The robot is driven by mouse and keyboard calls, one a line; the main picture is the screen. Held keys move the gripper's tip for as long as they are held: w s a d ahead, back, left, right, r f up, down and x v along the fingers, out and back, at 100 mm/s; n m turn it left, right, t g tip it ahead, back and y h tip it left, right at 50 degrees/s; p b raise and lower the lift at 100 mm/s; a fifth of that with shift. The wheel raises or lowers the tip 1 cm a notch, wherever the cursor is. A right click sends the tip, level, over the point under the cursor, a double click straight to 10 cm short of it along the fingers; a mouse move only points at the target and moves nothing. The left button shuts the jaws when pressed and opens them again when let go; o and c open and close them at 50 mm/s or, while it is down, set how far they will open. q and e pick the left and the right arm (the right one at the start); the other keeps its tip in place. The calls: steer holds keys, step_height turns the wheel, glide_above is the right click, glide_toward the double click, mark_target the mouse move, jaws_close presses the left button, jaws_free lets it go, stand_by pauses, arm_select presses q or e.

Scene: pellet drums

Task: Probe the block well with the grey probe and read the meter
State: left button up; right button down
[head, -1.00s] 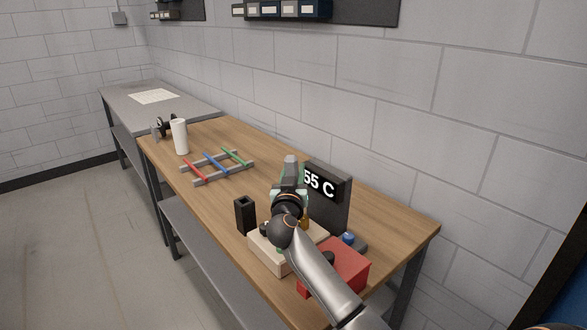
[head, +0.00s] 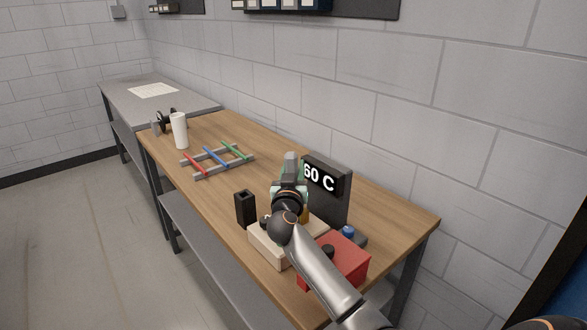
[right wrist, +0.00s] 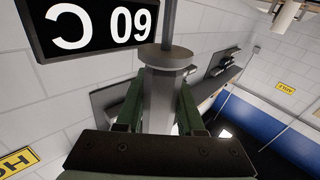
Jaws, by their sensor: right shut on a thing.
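My right gripper (head: 290,182) is over the cream block (head: 262,250) on the wooden table. It is shut on the grey probe (right wrist: 162,95), which stands between its green fingers in the right wrist view. The probe's grey top (head: 291,160) shows above the gripper in the head view. Its lower end and the block's well are hidden behind my gripper and wrist. The dark meter (head: 340,190) stands just right of the gripper and reads 60 C. Its display (right wrist: 92,22) shows upside down in the right wrist view. My left gripper is not in view.
A red box (head: 345,262) and a blue knob (head: 348,231) are right of the cream block. A black open-topped holder (head: 244,210) stands left. A rack (head: 210,177) holds red, blue and green rods. A white cylinder (head: 180,132) stands further back. Table right of the rack is clear.

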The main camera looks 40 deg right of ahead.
steer(key=shift+r, duration=2.5)
steer(key=a+r, duration=0.1)
steer(key=a, duration=1.1)
steer(key=shift+s, duration=0.25)
steer(key=s+a+f+n+t+y, duration=0.2)
steer(key=s+a+f+n+y, duration=0.2)
steer(key=s, duration=0.6)
steer(key=s+a+f+n+t+y, duration=0.3)
steer(key=s+a+f+y, duration=0.3)
steer(key=s+a+y, duration=0.2)
steer(key=shift+s+a+f+n+y, duration=0.3)
steer(key=shift+s+a+n+y, duration=0.1)
steer(key=shift+s+n, duration=0.4)
steer(key=shift+s+d, duration=0.1)
steer(key=shift+d, duration=0.05)
